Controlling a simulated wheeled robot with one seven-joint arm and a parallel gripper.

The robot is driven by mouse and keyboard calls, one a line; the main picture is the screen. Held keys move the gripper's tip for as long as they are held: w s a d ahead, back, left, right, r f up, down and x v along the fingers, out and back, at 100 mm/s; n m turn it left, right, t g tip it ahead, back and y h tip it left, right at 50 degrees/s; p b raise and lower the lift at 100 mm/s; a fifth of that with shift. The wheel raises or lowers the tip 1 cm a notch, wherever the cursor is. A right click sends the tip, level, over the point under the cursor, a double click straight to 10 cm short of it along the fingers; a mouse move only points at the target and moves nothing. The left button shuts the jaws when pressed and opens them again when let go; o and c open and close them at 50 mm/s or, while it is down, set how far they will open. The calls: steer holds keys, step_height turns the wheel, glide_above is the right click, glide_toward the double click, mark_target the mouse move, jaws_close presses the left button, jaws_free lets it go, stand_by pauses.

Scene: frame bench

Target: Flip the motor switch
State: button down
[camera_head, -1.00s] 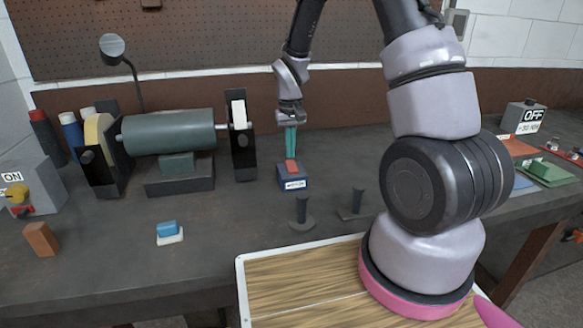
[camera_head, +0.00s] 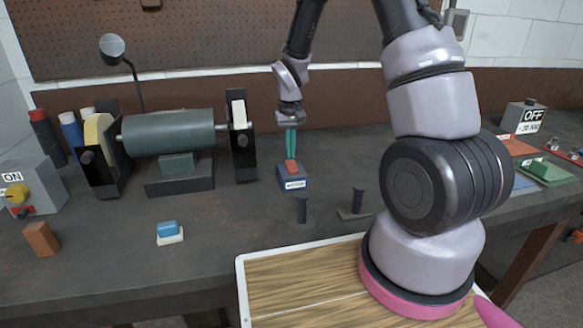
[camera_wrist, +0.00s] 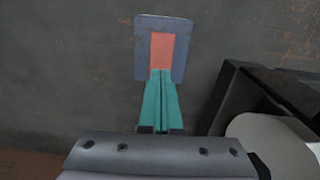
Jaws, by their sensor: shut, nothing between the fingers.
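The motor switch (camera_head: 292,182) is a small dark blue box with a white label on its front and a red rocker (camera_head: 291,167) on top. It stands on the bench right of the grinder. My gripper (camera_head: 291,156) points down with its teal fingers shut and empty, the tips right at or just above the rocker. In the wrist view the shut fingertips (camera_wrist: 161,73) overlap the near end of the red rocker (camera_wrist: 162,52) on the blue-grey box (camera_wrist: 181,47). I cannot tell whether they touch it.
The grinder (camera_head: 170,130) with its dark stands is close left of the switch. Two dark upright pegs (camera_head: 302,211) (camera_head: 357,203) stand in front. A box marked OFF (camera_head: 524,117) is at the right.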

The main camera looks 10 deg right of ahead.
steer(key=shift+f, duration=0.85)
stand_by(0.3)
steer(key=shift+r, duration=3.55)
steer(key=shift+r, duration=0.2)
step_height(320, 180, up, 8)
steer(key=f+t, duration=0.1)
glide_above(291, 162)
steer(key=s+d, duration=0.2)
steer(key=s+d+r+m+t+y, duration=0.1)
steer(key=s+d+r+m+t, duration=0.1)
steer(key=s+r, duration=0.6)
steer(key=s+d+r+m+t+y, duration=0.1)
steer(key=s+r+t, duration=0.3)
steer(key=s+r, duration=0.6)
steer(key=shift+s+d+r+m, duration=0.35)
steer(key=shift+s+m, duration=0.25)
steer(key=shift+s, duration=0.55)
